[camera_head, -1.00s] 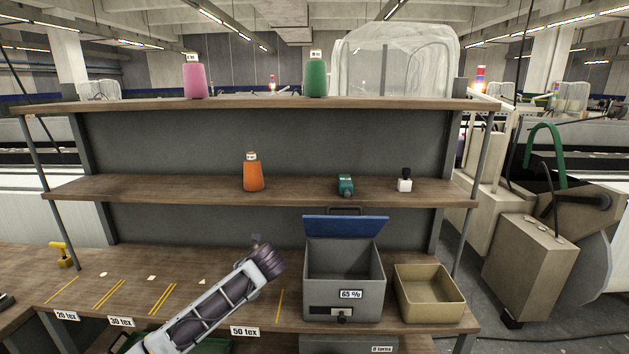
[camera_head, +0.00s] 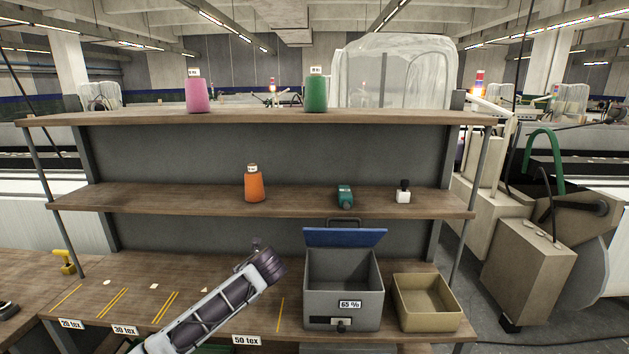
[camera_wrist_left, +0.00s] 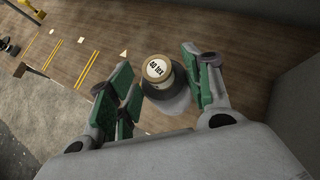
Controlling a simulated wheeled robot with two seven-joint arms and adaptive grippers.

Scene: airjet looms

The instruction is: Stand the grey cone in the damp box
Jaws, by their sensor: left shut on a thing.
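The grey cone (camera_wrist_left: 161,101), with a tan top and a round label ending in "tex", sits between the green pads of my left gripper (camera_wrist_left: 160,90) in the left wrist view. The gripper is shut on it. In the head view my left gripper (camera_head: 266,264) is over the bench, left of the damp box, and its arm mostly hides the cone. The damp box (camera_head: 343,297) is a grey box marked "65 %", with its blue lid (camera_head: 345,237) raised and its top open. My right gripper is not in view.
A tan open bin (camera_head: 428,303) stands right of the damp box. An orange cone (camera_head: 254,186), a teal item (camera_head: 345,196) and a small white bottle (camera_head: 403,193) stand on the shelf above. Pink (camera_head: 197,96) and green (camera_head: 316,93) cones stand on top. The bench left of my arm is mostly clear.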

